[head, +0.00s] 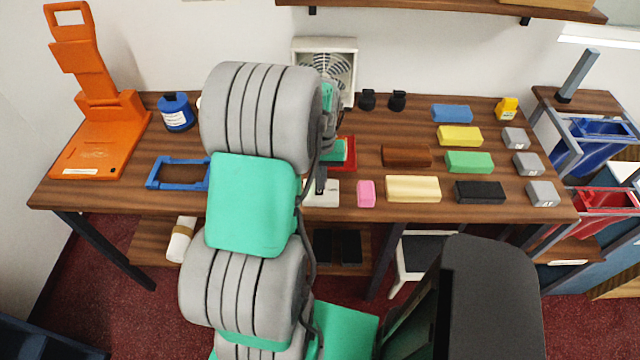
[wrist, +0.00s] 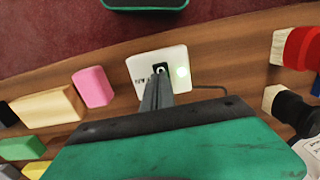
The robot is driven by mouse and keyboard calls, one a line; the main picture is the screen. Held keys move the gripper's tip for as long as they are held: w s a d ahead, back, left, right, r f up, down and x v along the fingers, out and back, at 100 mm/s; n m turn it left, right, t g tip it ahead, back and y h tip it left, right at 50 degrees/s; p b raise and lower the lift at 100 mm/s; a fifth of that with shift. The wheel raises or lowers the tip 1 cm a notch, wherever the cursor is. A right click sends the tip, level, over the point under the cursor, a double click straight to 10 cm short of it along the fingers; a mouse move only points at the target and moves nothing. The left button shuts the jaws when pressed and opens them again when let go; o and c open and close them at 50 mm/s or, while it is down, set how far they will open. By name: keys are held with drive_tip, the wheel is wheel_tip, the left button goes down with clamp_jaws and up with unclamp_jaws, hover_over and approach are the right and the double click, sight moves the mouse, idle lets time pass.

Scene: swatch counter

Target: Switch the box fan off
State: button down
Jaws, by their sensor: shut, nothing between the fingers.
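The white box fan (head: 347,62) stands at the back of the counter against the wall, partly hidden by my arm. A white switch plate (wrist: 143,67) lies near the counter's front edge; part of it shows in the head view (head: 325,197). The tips partly hide the rocker. In the head view my gripper (head: 320,184) is just above the plate.
A pink block (wrist: 93,87) and a cream block (wrist: 46,108) lie left of the plate in the wrist view. A blue frame (head: 165,172) and an orange stand (head: 100,115) are at the counter's left.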

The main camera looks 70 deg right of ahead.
drive_tip(key=r+p, duration=0.2)
drive_tip(key=r, duration=0.1)
drive_tip(key=r+p, duration=0.1)
drive_tip(key=r, duration=0.1)
drive_tip(key=shift+d+p, duration=0.3)
drive_tip(key=shift+p, duration=0.05)
wheel_tip(320, 180, up, 9)
drive_tip(key=d+b, duration=0.1)
drive_tip(key=b, duration=0.2)
drive_tip(key=shift+w+d, duration=0.15)
drive_tip(key=shift+w, duration=0.1)
